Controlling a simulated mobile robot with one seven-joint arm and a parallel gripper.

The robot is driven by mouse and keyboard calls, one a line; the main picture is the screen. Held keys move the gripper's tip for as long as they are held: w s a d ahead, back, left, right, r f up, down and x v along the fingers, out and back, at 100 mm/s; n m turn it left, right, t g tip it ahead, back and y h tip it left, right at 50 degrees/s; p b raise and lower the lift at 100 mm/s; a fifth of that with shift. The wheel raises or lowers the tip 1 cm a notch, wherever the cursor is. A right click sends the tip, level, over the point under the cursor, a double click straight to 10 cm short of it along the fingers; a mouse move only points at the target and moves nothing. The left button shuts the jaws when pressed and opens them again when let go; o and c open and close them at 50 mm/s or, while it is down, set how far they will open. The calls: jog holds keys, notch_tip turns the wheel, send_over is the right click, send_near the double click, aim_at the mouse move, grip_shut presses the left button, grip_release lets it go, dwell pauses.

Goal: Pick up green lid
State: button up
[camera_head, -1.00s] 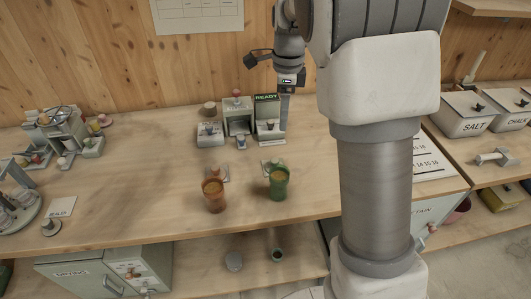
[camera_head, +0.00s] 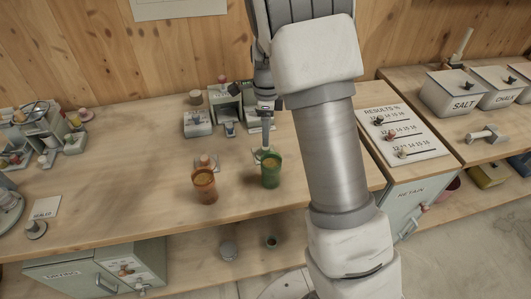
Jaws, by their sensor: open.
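A green cup (camera_head: 271,170) with tan contents stands upright near the table's front edge. My gripper (camera_head: 266,148) points down just behind its rim, with its jaws open; they are small in view, and I cannot tell whether they touch anything. A pale card (camera_head: 257,156) behind the green cup is partly hidden by my gripper and the cup. I cannot make out the green lid clearly; that spot is mostly covered. An orange cup (camera_head: 205,187) stands to the left, with a small orange-knobbed piece (camera_head: 205,161) on a card behind it.
Grey devices (camera_head: 197,122) stand at the back of the table. A results board (camera_head: 401,134) and bins marked SALT (camera_head: 455,95) and CHALK (camera_head: 497,83) are to the right. The table left of the orange cup is mostly clear. My arm blocks the right middle.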

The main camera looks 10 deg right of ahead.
aim_at(266, 151)
jog(key=shift+s+a+f, duration=0.1)
jog(key=shift+f, duration=1.25)
jog(key=shift+a+f, duration=0.1)
jog(key=shift+f, duration=1.25)
grip_shut()
